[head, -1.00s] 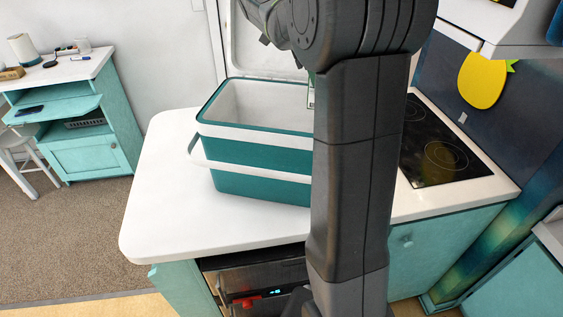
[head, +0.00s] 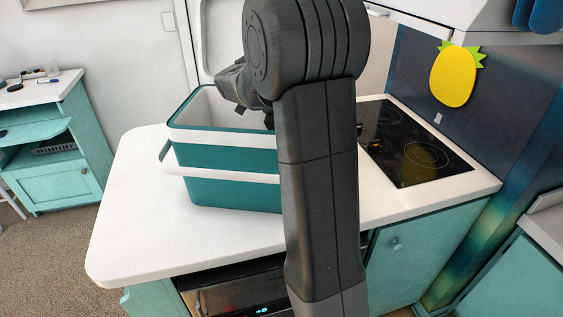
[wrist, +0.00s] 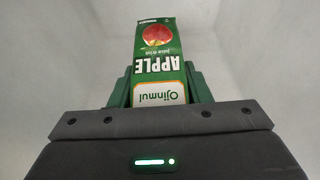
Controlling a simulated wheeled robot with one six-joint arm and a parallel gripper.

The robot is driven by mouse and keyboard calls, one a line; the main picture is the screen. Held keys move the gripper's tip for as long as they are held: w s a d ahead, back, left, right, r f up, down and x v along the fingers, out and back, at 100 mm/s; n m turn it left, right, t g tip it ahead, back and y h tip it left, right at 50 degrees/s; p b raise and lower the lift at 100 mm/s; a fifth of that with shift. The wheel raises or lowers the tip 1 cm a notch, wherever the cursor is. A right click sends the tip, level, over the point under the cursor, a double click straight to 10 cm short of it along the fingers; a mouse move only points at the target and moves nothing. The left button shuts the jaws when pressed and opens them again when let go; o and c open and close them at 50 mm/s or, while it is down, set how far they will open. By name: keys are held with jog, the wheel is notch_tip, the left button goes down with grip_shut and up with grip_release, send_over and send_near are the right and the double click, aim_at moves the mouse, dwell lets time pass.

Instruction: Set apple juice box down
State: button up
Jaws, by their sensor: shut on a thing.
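The apple juice box (wrist: 160,62) is green with a red apple picture and white lettering, upside down in the wrist view. My gripper (wrist: 160,85) is shut on it, with a dark green finger on each side. Pale, plain walls surround the box in the wrist view, matching the inside of the teal and white cooler (head: 232,160). In the head view my arm reaches over the open cooler. The fingertips and the box are hidden there behind the arm and the cooler wall. I cannot tell whether the box touches the cooler floor.
The cooler stands on a white counter (head: 135,225), its lid raised at the back. A black cooktop (head: 415,145) lies to the right. The counter's left part is clear. A teal cabinet (head: 60,180) stands at the far left.

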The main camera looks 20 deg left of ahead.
jog(key=shift+f, duration=2.6)
jog(key=shift+f, duration=0.1)
jog(key=o, duration=1.1)
jog(key=v, duration=1.2)
jog(key=shift+d, duration=0.1)
